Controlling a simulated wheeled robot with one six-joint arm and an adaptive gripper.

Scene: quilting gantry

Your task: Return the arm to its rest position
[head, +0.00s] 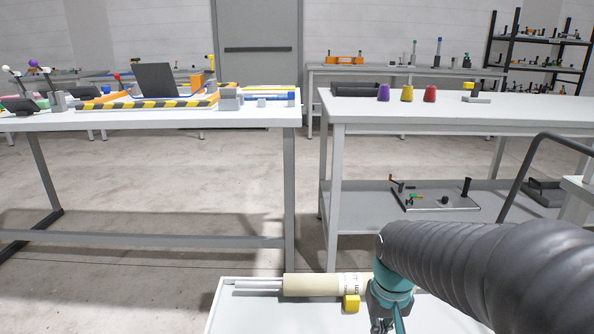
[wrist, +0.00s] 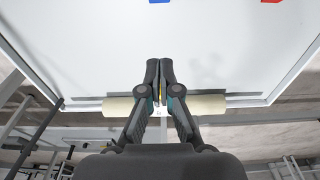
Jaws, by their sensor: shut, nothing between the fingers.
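My gripper (wrist: 159,68) is shut and empty, with its two fingers together in the wrist view. In the head view my arm reaches in from the right, and the gripper (head: 387,316) is at the bottom edge over a white tray-like surface (head: 228,308), its tips cut off or hard to see. A cream roll (head: 315,285) on a pale rod lies along the back of that surface. A yellow block (head: 351,304) is in front of the roll, just left of my gripper. In the wrist view the roll (wrist: 205,105) passes behind the fingers.
A white table (head: 150,119) with a striped black-yellow bar stands at the left. Another table (head: 500,112) at the right holds purple, yellow and red cones. Its lower shelf holds a small board (head: 435,198). A dark bent rail (head: 525,165) rises at the right. Floor between the tables is clear.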

